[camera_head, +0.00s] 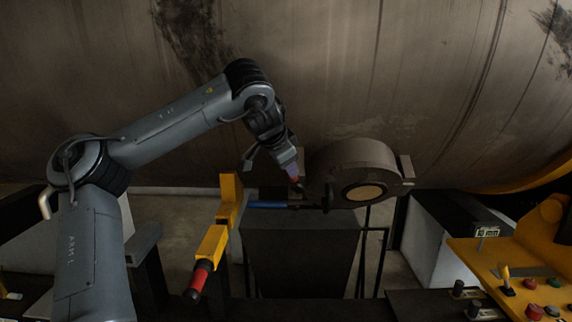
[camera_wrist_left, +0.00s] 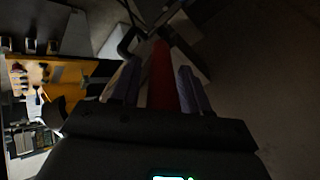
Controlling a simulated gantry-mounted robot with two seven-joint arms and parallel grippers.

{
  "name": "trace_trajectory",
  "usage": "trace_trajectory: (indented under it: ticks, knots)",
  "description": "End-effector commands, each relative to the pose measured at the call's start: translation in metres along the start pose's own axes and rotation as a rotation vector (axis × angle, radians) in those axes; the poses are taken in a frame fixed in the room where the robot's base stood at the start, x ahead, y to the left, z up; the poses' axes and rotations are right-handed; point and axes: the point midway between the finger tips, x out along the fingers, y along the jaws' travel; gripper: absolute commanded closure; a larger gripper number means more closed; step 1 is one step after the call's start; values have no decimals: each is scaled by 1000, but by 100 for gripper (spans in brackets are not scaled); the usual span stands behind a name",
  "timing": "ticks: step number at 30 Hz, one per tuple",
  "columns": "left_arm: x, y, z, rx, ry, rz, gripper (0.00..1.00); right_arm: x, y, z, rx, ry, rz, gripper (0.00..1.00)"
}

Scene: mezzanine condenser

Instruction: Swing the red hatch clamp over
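The red clamp handle (camera_wrist_left: 161,78) runs lengthwise between the two fingers of my left gripper (camera_wrist_left: 160,88) in the left wrist view. A narrow gap seems to show on each side of it, so the fingers look open around it. In the head view my left gripper (camera_head: 291,170) points down just left of the round hatch (camera_head: 353,158), with a small red bit of the clamp (camera_head: 297,180) at its tips. The rest of the clamp is hidden by the gripper and shadow. My right gripper is not in view.
A blue rod (camera_head: 268,205) lies just below the gripper. A yellow lever (camera_head: 213,245) with a red and black grip (camera_head: 199,278) stands to its left. A yellow control panel (camera_head: 500,265) is at the lower right. The large brown tank (camera_head: 420,80) fills the back.

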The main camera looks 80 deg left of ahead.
Motion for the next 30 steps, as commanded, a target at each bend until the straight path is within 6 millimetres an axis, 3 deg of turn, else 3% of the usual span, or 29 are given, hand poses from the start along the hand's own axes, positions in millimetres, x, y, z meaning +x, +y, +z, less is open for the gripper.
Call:
trace_trajectory:
  ticks: [14, 30]
  knots:
    - [-6, -1, 1, -2, -2, -2, 46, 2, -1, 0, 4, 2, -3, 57]
    - [-89, -1, -1, -2, -1, -2, 46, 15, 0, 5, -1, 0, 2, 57]
